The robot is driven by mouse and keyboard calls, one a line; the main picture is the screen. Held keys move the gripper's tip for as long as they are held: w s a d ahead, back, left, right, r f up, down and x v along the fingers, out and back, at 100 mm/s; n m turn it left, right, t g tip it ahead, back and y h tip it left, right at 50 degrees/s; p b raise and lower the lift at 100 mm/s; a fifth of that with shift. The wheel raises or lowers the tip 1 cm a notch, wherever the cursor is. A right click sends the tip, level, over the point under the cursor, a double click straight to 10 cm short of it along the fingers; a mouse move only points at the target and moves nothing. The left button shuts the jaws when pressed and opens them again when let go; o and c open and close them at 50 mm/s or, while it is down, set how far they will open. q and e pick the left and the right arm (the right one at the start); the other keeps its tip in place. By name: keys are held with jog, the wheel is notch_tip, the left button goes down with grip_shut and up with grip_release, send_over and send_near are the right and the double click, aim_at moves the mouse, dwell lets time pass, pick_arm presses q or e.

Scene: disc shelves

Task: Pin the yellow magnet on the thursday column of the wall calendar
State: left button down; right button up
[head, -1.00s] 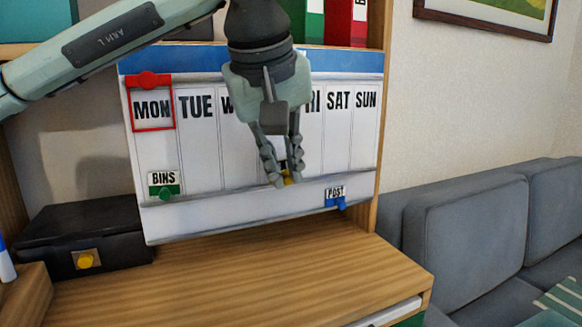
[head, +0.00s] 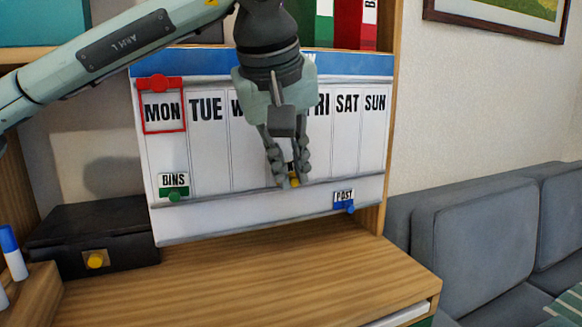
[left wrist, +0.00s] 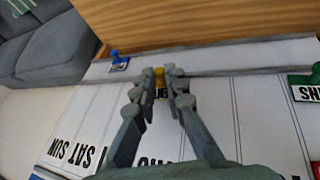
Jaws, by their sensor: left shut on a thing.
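The wall calendar (head: 208,155) has white day columns from MON to SUN. My left gripper (head: 289,183) is shut in front of its lower middle, and its fingers and wrist hide the Thursday heading between WED and FRI. The small yellow magnet (head: 294,180) is between the fingertips, near the grey lower strip of the calendar. In the left wrist view the yellow magnet (left wrist: 158,72) shows between the fingertips of my left gripper (left wrist: 160,75), with a dark-lettered patch just below it. I cannot tell whether the magnet touches the calendar. My right gripper is not in view.
A red frame (head: 163,130) surrounds MON. A green BINS tag (head: 174,190) and a blue POST tag (head: 344,200) sit low on the calendar. The desk's middle is clear.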

pick_arm(q)
jog(key=shift+w+a, duration=0.2)
jog(key=shift+w, duration=0.3)
dwell(0.3)
jog(key=c, duration=1.5)
grip_release()
jog(key=shift+r, duration=0.1)
jog(key=v, duration=1.2)
